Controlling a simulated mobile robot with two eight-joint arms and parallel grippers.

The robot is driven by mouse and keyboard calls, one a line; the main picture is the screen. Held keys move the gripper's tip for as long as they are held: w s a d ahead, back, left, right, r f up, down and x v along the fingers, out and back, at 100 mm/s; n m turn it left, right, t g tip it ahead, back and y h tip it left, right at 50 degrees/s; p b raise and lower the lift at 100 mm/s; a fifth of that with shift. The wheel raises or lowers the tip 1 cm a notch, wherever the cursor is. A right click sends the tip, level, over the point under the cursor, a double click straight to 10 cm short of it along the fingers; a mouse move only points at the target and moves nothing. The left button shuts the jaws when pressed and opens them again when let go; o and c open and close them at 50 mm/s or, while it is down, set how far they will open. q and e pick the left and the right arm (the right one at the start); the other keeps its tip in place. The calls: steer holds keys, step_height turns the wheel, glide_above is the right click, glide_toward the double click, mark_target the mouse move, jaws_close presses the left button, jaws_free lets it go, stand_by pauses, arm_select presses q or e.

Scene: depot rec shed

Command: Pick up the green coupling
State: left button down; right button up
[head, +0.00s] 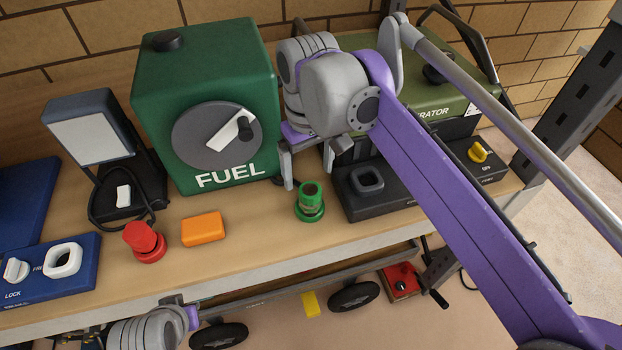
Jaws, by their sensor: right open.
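The green coupling (310,203) stands upright on the wooden bench top, near its front edge. It is a short round fitting with a wider base and a dark, brownish opening on top. My right gripper (309,169) is open, with its fingers pointing down just above and behind the coupling in the picture. One finger is to the upper left of it, the other to the upper right. Nothing is held between them, and I cannot tell whether a finger touches it. Part of my left arm shows at the bottom left, below the bench edge; its fingers are not visible.
A green fuel box (205,110) and a generator (450,90) stand behind. A black panel (385,195) is close to the coupling's right. A red box (402,282) is below the bench.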

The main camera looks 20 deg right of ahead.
mark_target(308, 191)
steer(key=shift+w+f, duration=0.15)
steer(key=shift+w, duration=0.05)
steer(key=f, duration=0.2)
steer(key=s+f, duration=0.1)
steer(key=f, duration=0.1)
steer(key=shift+a+f, duration=0.15)
steer(key=shift+f, duration=0.05)
steer(key=f, duration=0.5)
steer(key=shift+w+d+f, duration=0.25)
steer(key=shift+w+f, duration=0.05)
steer(key=shift+f, duration=0.05)
jaws_close()
steer(key=shift+r, duration=0.1)
step_height(308, 191, up, 10)
steer(key=shift+f, duration=0.1)
